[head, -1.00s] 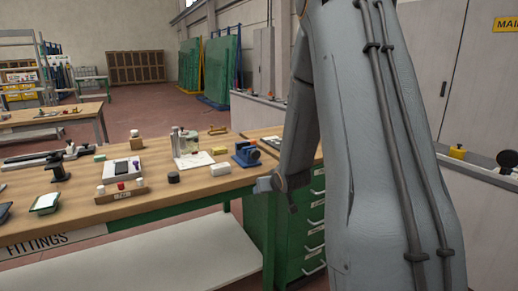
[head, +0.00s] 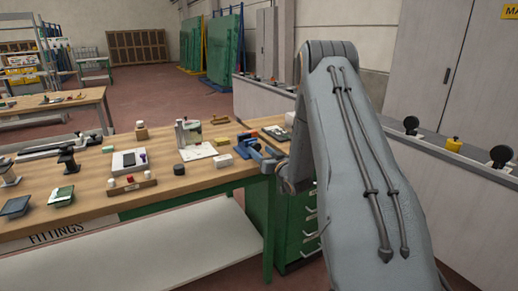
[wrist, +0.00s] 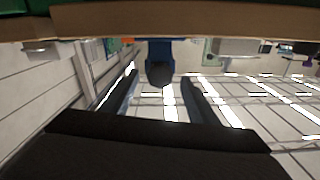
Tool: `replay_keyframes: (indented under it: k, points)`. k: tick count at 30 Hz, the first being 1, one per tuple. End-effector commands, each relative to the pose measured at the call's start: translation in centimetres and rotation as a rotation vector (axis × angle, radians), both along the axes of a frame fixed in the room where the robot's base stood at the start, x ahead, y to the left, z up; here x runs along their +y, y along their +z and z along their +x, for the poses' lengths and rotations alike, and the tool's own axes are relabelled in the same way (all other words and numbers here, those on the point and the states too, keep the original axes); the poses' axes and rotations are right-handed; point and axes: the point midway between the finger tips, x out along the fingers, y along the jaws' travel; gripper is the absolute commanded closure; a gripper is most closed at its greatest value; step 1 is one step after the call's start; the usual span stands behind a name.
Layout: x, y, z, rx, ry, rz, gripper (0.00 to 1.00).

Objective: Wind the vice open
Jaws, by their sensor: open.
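The blue vice (head: 245,143) stands on the workbench near its right front edge in the head view. In the wrist view, which looks upside down, the vice (wrist: 160,48) shows at the top middle with a dark round end (wrist: 160,74) facing me. My gripper (head: 268,163) is just in front of the vice, at the bench edge. In the wrist view my gripper (wrist: 162,90) is open and empty, its two fingers on either side of the dark round end, apart from it. My arm hides part of the area right of the vice. The jaw gap is too small to tell.
The wooden workbench (head: 190,183) holds a white block (head: 222,160), a black puck (head: 179,169), a yellow block (head: 222,141) and a clear-sided device (head: 189,133) left of the vice. Green drawers (head: 302,235) stand below. Open floor lies behind the bench.

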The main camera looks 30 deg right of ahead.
Motion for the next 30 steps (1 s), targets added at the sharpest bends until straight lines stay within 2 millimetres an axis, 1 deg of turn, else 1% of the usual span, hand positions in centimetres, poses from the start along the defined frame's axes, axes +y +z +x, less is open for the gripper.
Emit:
replay_keyframes:
  k: [3, 6, 15, 16, 17, 21, 23, 30]
  points:
    - [0.1, 0.0, 1.4, 0.001, 0.000, -0.001, 0.46]
    - [0.1, 0.0, 2.0, 0.001, 0.000, -0.001, 0.46]
    - [0.1, -0.1, 2.4, 0.002, -0.001, 0.000, 0.46]
    - [0.1, -0.1, 2.4, 0.002, -0.001, 0.000, 0.48]
    - [0.1, -0.1, 2.4, 0.002, -0.001, 0.000, 0.53]
    - [0.1, 0.0, 2.4, 0.002, -0.001, 0.000, 0.77]
    - [0.1, 0.0, 2.3, 0.002, -0.001, 0.000, 0.87]
    - [0.1, -0.1, 2.4, 0.002, -0.001, -0.017, 0.87]
